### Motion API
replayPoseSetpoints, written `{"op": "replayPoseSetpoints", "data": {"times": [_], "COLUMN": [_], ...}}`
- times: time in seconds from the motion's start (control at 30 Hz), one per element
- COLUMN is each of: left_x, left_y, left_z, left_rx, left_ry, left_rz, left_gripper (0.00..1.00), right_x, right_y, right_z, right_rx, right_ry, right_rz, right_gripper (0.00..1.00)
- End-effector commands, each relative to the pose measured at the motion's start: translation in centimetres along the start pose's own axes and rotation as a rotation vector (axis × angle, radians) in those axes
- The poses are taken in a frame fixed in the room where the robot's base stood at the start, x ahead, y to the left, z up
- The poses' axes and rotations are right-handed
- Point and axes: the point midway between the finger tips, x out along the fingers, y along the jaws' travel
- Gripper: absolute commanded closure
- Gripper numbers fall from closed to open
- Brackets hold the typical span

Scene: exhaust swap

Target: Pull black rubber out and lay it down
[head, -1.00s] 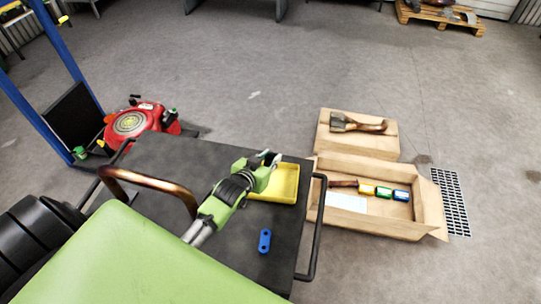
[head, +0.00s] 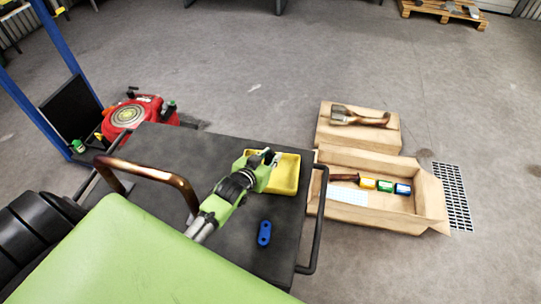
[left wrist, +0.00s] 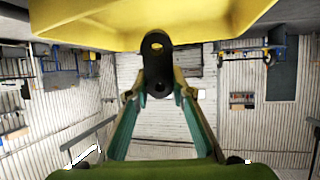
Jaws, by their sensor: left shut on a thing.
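My left gripper (head: 267,157) is at the left part of the yellow tray (head: 290,175) on the dark cart. In the left wrist view it is shut on the black rubber (left wrist: 157,68), a dark piece with a round hole at each end. The rubber overlaps the rim of the yellow tray (left wrist: 90,38) in that view; I cannot tell whether they touch. In the head view the rubber is hardly visible at the fingertips. A blue piece of similar shape (head: 264,233) lies on the cart top. My right gripper is not in view.
The cart top (head: 175,152) has free room left of the tray. A bent copper-coloured pipe (head: 150,170) rises at its left. An open cardboard box (head: 385,222) with coloured cans stands right, with a metal part (head: 360,117) on another box behind. A red machine (head: 130,115) stands left.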

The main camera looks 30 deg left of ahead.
Motion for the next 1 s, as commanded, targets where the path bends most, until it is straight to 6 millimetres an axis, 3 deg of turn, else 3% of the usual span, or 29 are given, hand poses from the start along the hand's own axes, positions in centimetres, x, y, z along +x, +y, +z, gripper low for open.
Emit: {"op": "replayPoseSetpoints", "data": {"times": [0.97, 1.0], "left_x": [1.3, 1.3], "left_y": [0.0, 0.0], "left_z": [2.7, 2.5], "left_rx": [0.0, 0.0], "left_ry": [0.001, 0.001], "left_rz": [0.0, 0.0], "left_gripper": [1.0, 0.68], "right_x": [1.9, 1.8], "right_y": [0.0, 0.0], "right_z": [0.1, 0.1], "right_rx": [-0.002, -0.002], "right_ry": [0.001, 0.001], "right_rz": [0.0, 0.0], "right_gripper": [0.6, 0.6]}}
